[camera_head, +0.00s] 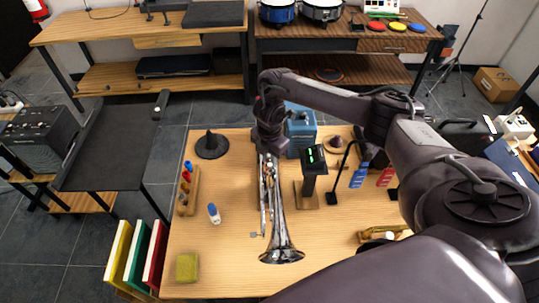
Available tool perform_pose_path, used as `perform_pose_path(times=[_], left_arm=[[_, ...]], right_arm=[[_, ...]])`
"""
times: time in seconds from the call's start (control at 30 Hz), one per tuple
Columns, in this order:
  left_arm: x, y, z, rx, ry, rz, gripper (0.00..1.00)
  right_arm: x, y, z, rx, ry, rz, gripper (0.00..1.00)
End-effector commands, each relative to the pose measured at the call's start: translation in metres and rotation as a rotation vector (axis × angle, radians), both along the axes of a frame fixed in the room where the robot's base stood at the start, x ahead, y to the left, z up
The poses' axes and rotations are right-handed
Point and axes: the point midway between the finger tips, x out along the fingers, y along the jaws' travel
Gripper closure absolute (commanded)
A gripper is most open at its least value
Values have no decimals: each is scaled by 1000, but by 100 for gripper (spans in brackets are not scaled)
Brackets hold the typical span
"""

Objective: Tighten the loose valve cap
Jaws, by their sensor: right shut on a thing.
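A silver trumpet (272,205) lies on the wooden table, its bell (282,256) toward the near edge and its narrow end pointing away. My right gripper (267,152) reaches down to the far end of the trumpet and is shut on it. The fingertips are small and partly hidden, so the exact part between them is unclear. The valve cap is too small to make out. My left gripper is not in view.
A blue box (300,128) stands just right of my right gripper. A small device with a green display (312,160) stands right of the trumpet. A black cone stand (211,146), a small bottle (214,213) and a yellow sponge (187,267) are on the left.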

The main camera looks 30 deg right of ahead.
Motion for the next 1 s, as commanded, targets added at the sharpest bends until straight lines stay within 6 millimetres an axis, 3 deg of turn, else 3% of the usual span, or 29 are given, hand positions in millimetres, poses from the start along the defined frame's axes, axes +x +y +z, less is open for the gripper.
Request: perform_pose_path(times=[0.6,0.63,0.77,1.0], left_arm=[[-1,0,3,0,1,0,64],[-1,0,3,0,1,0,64],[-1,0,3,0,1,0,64],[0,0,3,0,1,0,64]], right_arm=[[0,0,0,0,-1,-50,100],[0,0,0,0,-1,-50,76],[0,0,0,0,-1,-49,59],[0,0,0,0,-1,-49,58]])
